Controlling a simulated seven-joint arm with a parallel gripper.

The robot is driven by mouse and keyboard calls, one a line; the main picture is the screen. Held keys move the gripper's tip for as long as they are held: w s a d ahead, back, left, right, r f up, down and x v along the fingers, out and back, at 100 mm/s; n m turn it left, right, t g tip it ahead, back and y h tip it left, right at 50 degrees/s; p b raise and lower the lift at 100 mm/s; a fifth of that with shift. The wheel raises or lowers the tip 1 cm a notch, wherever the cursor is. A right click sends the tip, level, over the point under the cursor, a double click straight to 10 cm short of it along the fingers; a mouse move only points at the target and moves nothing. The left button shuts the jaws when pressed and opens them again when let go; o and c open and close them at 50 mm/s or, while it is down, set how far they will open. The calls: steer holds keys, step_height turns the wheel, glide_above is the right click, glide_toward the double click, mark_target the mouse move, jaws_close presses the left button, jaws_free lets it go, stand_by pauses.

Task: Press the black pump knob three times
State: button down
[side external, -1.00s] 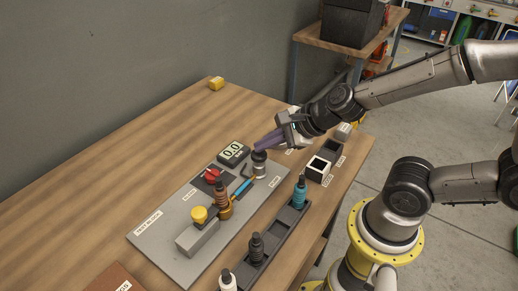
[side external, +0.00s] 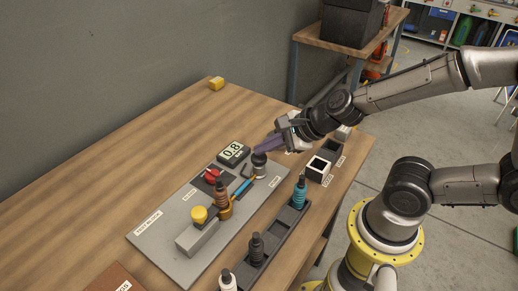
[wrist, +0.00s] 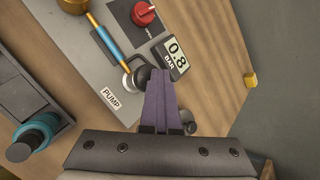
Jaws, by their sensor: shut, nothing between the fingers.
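The black pump knob (side external: 259,157) sits on a silver body at the far right end of the grey test-block board. In the wrist view the knob (wrist: 141,76), beside the PUMP label, is partly covered by my fingers. My gripper (side external: 257,148) is shut and empty. In the wrist view the shut fingertips (wrist: 160,74) lie at the knob's right edge. The gauge (side external: 232,152) beside the pump reads 0.8 BAR.
A red valve handle (side external: 212,175), a blue-and-gold tube (side external: 243,187) and a yellow knob (side external: 199,214) are on the board (side external: 165,240). A dark tray (side external: 272,240) with bottles runs along the front.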

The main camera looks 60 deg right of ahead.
mark_target(264, 157)
steer(key=shift+f, duration=0.15)
steer(key=shift+r, duration=1.75)
steer(key=shift+r, duration=0.1)
steer(key=shift+r, duration=2.4)
steer(key=shift+s, duration=0.1)
step_height(264, 157, up, 4)
steer(key=shift+f, duration=0.1)
stand_by(0.5)
